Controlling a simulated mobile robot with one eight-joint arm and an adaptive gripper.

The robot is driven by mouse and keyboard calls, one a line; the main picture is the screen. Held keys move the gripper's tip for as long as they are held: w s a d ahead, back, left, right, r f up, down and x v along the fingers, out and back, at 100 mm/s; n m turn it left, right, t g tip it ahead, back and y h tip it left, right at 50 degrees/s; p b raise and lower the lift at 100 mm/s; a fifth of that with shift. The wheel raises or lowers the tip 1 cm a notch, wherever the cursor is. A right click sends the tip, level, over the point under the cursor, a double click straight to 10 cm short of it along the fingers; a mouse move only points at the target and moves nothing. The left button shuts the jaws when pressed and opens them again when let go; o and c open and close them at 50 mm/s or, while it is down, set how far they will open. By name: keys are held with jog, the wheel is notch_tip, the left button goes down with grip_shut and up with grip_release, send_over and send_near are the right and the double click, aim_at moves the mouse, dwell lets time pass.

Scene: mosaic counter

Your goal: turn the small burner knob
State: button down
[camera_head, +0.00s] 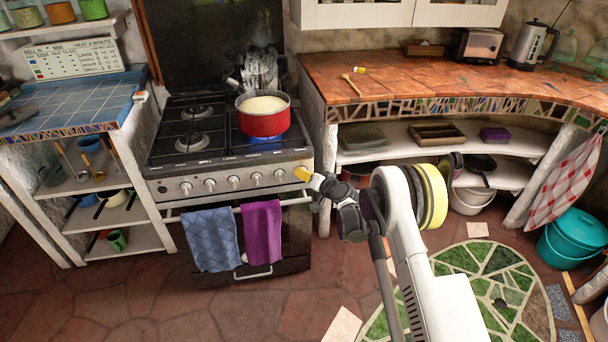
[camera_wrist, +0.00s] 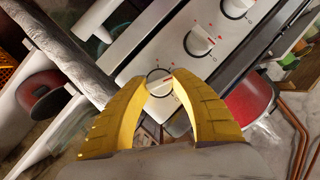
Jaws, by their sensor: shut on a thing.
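The stove's front panel (camera_head: 220,182) carries a row of white knobs. My gripper (camera_head: 303,173) is at the right end of this row and covers the rightmost knob in the head view. In the wrist view, my yellow fingers (camera_wrist: 161,95) are closed around the sides of a white knob (camera_wrist: 159,80) with a red mark. Two other knobs, one nearer (camera_wrist: 199,42) and one farther (camera_wrist: 236,8), show beyond it, clear of the fingers.
A red pot (camera_head: 264,121) with pale contents stands on the right burner, with blue flame (camera_head: 264,140) under it. A blue towel (camera_head: 212,240) and a purple towel (camera_head: 262,232) hang on the oven rail below the knobs. The counter (camera_head: 420,82) lies to the right.

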jog(key=n+h, duration=0.2)
jog(key=shift+n, duration=0.3)
jog(key=shift+a+n+h, duration=0.15)
jog(key=shift+n+h, duration=0.85)
jog(key=shift+n, duration=0.2)
jog(key=shift+n+t+h, duration=0.4)
jog(key=shift+n+h, duration=0.6)
jog(key=shift+a+n+t+h, duration=0.1)
jog(key=shift+n+t+h, duration=0.3)
jog(key=shift+n+h, duration=0.65)
jog(key=shift+n, duration=0.25)
jog(key=c, duration=1)
grip_release()
